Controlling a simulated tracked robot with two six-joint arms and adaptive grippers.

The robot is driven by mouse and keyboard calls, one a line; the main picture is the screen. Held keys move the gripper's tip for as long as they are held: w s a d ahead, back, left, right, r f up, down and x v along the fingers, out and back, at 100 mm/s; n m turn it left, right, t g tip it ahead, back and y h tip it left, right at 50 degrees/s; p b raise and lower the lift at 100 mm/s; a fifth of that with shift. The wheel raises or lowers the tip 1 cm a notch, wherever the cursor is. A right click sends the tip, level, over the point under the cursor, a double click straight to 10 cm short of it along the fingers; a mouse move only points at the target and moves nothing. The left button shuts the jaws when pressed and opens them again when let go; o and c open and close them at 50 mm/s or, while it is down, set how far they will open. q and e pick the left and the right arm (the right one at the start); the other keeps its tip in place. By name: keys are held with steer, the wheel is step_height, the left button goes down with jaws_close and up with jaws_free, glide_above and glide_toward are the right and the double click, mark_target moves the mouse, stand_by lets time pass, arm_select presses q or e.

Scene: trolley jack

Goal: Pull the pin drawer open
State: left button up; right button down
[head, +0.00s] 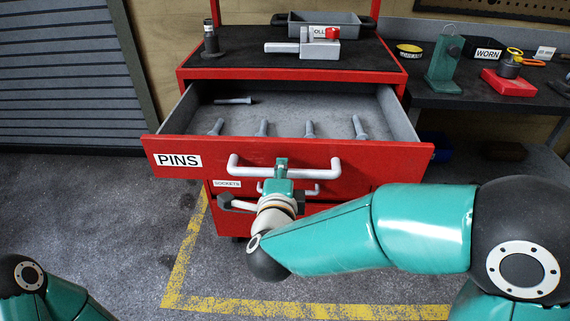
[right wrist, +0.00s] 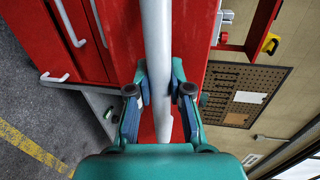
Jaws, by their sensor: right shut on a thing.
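The pin drawer (head: 290,157) is the red top drawer labelled PINS. It stands pulled well out of the red trolley (head: 392,73), and its grey inside shows. Several grey pins (head: 310,129) stand in a row near its front, and one pin (head: 233,100) lies at the back left. My right gripper (head: 281,172) is at the middle of the drawer's grey bar handle (head: 325,172). In the right wrist view the fingers (right wrist: 159,95) are shut on the handle (right wrist: 156,40). Of my left arm, only a link shows at the lower left; its gripper is out of view.
A drawer labelled SOCKETS (head: 227,184) is below, shut. The trolley top holds a grey tray (head: 322,25), a grey block-like tool (head: 302,47) and a dark cylindrical part (head: 211,40). A bench (head: 450,97) with tools stands at the right. Yellow lines (head: 240,305) mark the floor.

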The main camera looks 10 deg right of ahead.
steer(key=shift+s+a+f, duration=0.15)
steer(key=shift+s+a, duration=0.05)
steer(key=shift+s, duration=0.35)
steer(key=shift+s+a+f, duration=0.1)
steer(key=shift+s+a, duration=0.05)
steer(key=shift+s, duration=0.35)
steer(key=c, duration=1.1)
jaws_free()
steer(key=shift+w, duration=0.15)
steer(key=shift+o, duration=0.2)
steer(key=shift+d+r, duration=0.1)
steer(key=shift+r, duration=0.05)
steer(key=v, duration=0.7)
steer(key=shift+s, duration=0.3)
